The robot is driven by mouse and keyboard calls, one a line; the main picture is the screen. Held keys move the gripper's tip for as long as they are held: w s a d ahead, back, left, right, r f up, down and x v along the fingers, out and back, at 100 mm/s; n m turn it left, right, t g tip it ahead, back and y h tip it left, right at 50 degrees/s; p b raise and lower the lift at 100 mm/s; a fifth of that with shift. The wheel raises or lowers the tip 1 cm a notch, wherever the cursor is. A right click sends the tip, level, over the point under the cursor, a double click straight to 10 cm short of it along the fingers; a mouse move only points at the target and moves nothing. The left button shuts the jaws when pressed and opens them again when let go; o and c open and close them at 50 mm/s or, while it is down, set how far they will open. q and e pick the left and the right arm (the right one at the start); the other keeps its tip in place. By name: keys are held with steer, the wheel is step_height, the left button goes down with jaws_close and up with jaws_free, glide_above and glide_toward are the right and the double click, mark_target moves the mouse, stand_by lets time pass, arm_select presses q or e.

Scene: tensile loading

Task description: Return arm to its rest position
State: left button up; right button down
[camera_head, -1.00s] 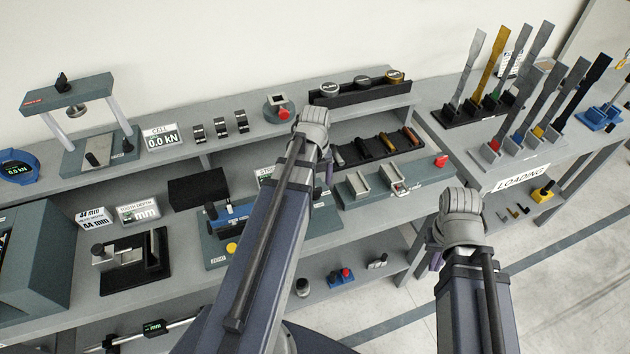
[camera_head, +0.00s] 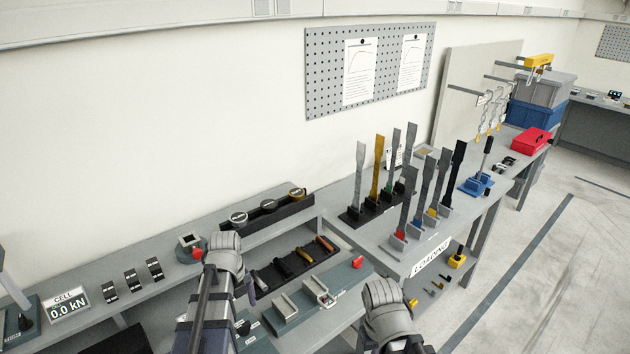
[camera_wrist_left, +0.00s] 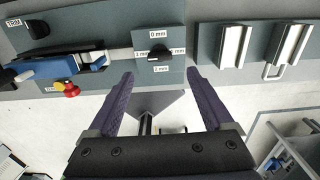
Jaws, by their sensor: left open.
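My left arm comes up from the lower left in the head view, with its grey wrist (camera_head: 224,256) over the bench front. My left gripper (camera_wrist_left: 160,76) is open and empty in the left wrist view, its two purple fingers spread. It faces a grey panel with a dark knob (camera_wrist_left: 159,54) marked in mm; I see no contact with it. My right arm's grey wrist (camera_head: 387,308) is low in the middle of the head view, before the bench. The right gripper's jaws are mostly hidden behind that wrist.
The left wrist view shows a blue fixture (camera_wrist_left: 52,68). Open floor (camera_head: 540,270) lies right.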

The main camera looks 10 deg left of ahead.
arm_select(q)
steer(key=s+d+f+n+b, duration=0.1)
steer(key=s+d+n, duration=0.1)
steer(key=d+n, duration=0.5)
steer(key=s+d+f+n+b, duration=0.2)
steer(key=s+d+n, duration=0.1)
steer(key=d+n, duration=0.4)
steer(key=s+d+f+n+y+b, duration=0.1)
steer(key=s+d+n, duration=0.2)
steer(key=d+n, duration=0.5)
steer(key=shift+d+f, duration=0.2)
steer(key=shift+d, duration=1.3)
